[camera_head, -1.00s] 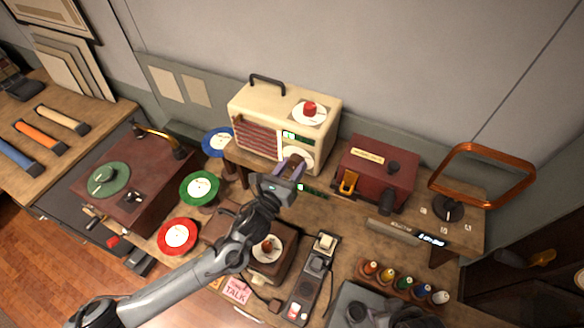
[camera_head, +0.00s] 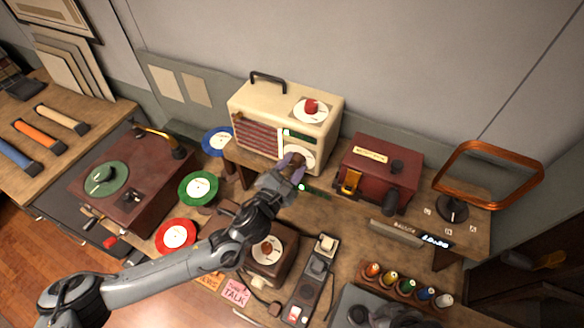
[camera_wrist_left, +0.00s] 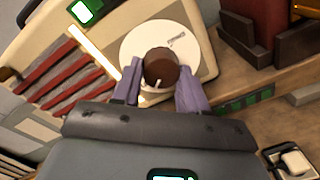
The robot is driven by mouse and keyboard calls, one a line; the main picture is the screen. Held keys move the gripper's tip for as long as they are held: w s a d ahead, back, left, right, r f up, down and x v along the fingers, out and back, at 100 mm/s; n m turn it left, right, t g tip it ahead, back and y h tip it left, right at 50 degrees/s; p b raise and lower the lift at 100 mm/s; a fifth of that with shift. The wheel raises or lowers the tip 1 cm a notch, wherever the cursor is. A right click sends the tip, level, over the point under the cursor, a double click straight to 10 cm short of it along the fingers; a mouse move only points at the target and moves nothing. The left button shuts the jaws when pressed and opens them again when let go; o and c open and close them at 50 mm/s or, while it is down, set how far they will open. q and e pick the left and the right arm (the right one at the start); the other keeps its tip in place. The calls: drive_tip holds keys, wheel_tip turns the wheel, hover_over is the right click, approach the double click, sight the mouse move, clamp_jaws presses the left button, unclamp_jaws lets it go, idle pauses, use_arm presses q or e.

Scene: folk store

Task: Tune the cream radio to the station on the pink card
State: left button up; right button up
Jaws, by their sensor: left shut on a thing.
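The cream radio (camera_head: 268,108) stands upright on a raised shelf, with a red-striped grille and a red knob (camera_head: 311,105) on a white disc on top. A brown knob (camera_wrist_left: 160,68) with a pale pointer mark sits on a white dial disc (camera_wrist_left: 190,45) on the radio's front. My left gripper (camera_head: 297,163) is at that dial, and in the left wrist view its purple fingers are shut on the brown knob's sides. The gripper partly covers the dial in the head view. The pink card (camera_head: 235,291) lies on the table front and reads "TALK" in its lower line.
A dark red box (camera_head: 380,168) stands right of the radio. A record player (camera_head: 130,190) and coloured records stand left. A power strip (camera_head: 314,275), a small wooden box (camera_head: 270,250) and a rack of coloured spools (camera_head: 405,287) lie in front.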

use_arm(q)
drive_tip(key=shift+m, duration=0.6)
drive_tip(key=shift+b, duration=0.3)
drive_tip(key=shift+f, duration=0.1)
drive_tip(key=o, duration=1.1)
drive_tip(key=shift+c, duration=0.2)
